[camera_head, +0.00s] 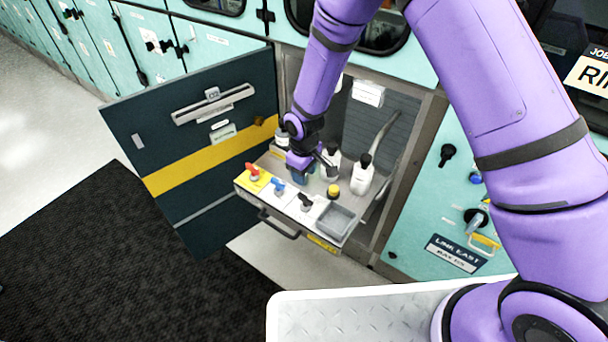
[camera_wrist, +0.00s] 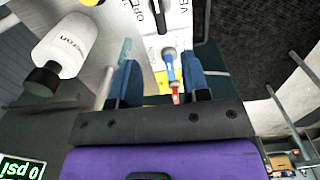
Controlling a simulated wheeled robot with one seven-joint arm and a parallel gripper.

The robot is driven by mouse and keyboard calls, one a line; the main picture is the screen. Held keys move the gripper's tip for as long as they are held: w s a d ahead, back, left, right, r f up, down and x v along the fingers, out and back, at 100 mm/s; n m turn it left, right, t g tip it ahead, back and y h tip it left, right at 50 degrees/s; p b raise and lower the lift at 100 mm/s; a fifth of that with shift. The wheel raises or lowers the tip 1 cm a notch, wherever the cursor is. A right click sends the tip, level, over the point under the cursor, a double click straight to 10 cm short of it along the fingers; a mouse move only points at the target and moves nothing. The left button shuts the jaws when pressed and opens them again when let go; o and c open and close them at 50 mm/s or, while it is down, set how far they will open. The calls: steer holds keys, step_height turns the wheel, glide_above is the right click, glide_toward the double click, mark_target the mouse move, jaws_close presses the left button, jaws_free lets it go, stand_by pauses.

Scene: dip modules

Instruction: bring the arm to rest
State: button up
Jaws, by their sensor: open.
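My purple arm reaches into an open teal cabinet (camera_head: 420,120). My gripper (camera_head: 305,172) is low over the back of the pulled-out module (camera_head: 290,212), in front of the bottles. In the wrist view my gripper (camera_wrist: 162,78) shows two blue fingers spread apart with no object clearly held. A blue handle (camera_wrist: 170,66) and a red handle (camera_wrist: 175,92) show between and beyond the fingers. On the module's top are the red handle (camera_head: 252,170), blue handle (camera_head: 277,186) and a black handle (camera_head: 305,203). Any contact between fingers and module cannot be told.
White bottles with black caps (camera_head: 362,176) (camera_head: 331,165) stand close right of my gripper. A yellow-topped item (camera_head: 333,191) and a grey tray (camera_head: 337,221) are on the module. The open dark door (camera_head: 205,140) stands left. Cabinet frame (camera_head: 410,170) borders the right. Open floor lies front left.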

stand_by(0.3)
steer(key=s+d+r+m+t, duration=0.15)
steer(key=d+r, duration=0.35)
steer(key=r, duration=0.5)
steer(key=d+r+m, duration=0.2)
steer(key=d+r, duration=0.3)
steer(key=r, duration=0.5)
steer(key=s+d+r+m+t, duration=0.1)
steer(key=d+r, duration=0.4)
steer(key=r, duration=0.5)
steer(key=s+d+r+m+t, duration=0.1)
steer(key=s+d+r, duration=0.3)
steer(key=s, duration=0.4)
steer(key=s+d+r+m, duration=0.2)
steer(key=s+d+r, duration=0.2)
steer(key=s, duration=0.4)
steer(key=s+d+r+m+t, duration=0.1)
steer(key=s+d+r+m, duration=0.1)
steer(key=s+d+r, duration=0.2)
steer(key=s+r, duration=0.2)
steer(key=s, duration=0.2)
steer(key=shift+d+r+m+t, duration=0.25)
steer(key=shift+m+t, duration=0.1)
